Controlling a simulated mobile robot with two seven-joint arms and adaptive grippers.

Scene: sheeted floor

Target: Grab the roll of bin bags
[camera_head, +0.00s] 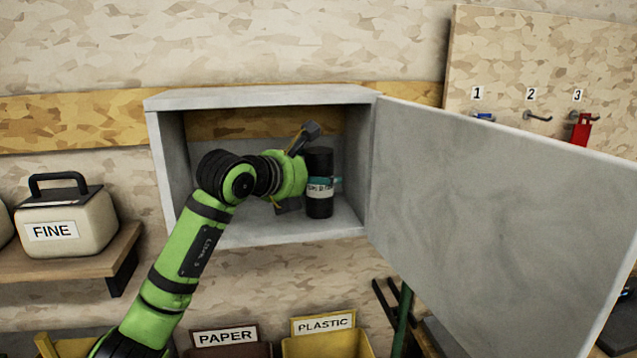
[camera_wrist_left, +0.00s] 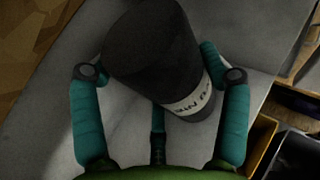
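The roll of bin bags (camera_head: 319,205) is a black cylinder with a white label. It stands upright in the open grey cabinet, towards the right side. My left gripper (camera_head: 325,182) reaches in from the left, with a teal finger across the front of the roll. In the left wrist view the roll (camera_wrist_left: 155,50) lies between the teal fingers of the gripper (camera_wrist_left: 160,80), its label partly visible. Gaps show beside the lower finger parts; whether the fingertips press on the roll is unclear. My right gripper is not in view.
The grey cabinet (camera_head: 260,97) has its door (camera_head: 490,200) swung open to the right. A container marked FINE (camera_head: 65,225) sits on a wooden shelf at left. PAPER (camera_head: 225,350) and PLASTIC (camera_head: 325,345) bins stand below. Numbered hooks (camera_head: 538,117) are at upper right.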

